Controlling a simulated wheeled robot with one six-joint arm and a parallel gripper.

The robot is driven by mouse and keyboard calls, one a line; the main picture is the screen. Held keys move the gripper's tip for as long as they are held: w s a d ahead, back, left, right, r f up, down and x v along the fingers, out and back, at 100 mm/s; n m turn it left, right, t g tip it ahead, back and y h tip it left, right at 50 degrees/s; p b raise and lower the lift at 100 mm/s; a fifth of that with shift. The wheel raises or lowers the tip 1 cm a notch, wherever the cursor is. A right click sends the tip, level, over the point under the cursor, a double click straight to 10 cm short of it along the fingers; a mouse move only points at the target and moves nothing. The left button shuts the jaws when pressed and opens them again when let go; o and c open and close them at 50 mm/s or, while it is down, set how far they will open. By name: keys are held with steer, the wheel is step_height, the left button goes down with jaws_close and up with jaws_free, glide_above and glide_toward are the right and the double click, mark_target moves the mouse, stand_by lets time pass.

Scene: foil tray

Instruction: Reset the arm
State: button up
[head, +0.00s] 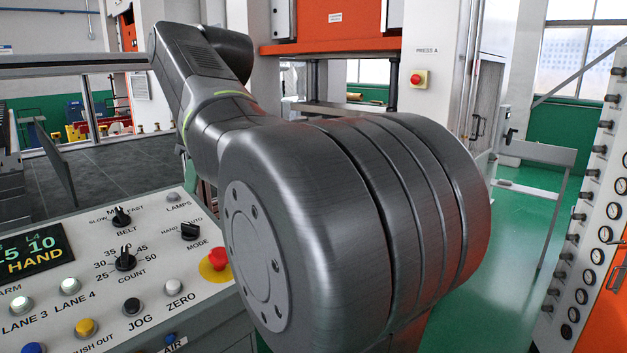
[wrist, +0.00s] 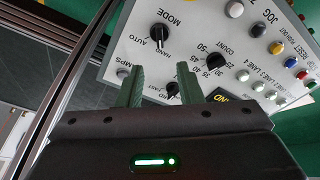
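My arm fills the middle of the head view, with its links bent and a large joint close to the camera. My gripper is not visible in the head view. In the wrist view my gripper (wrist: 160,68) has its two green fingers apart with nothing between them. The fingers point toward the control panel (wrist: 135,45), and the belt knob (wrist: 171,90) shows beside the right finger. I cannot tell how far the fingertips are from the panel. The panel (head: 75,290) also shows at lower left in the head view, with its display (head: 35,250) reading HAND.
The panel carries a mode knob (head: 190,231), a count knob (head: 125,260), a red mushroom button (head: 217,260) on yellow, and several push buttons. An orange press (head: 330,20) stands behind. A gauge panel (head: 600,190) is at right. Green floor (head: 520,230) lies open between them.

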mark_target(189, 224)
steer(key=p+x, duration=0.1)
steer(key=x, duration=1.1)
steer(key=shift+r, duration=0.1)
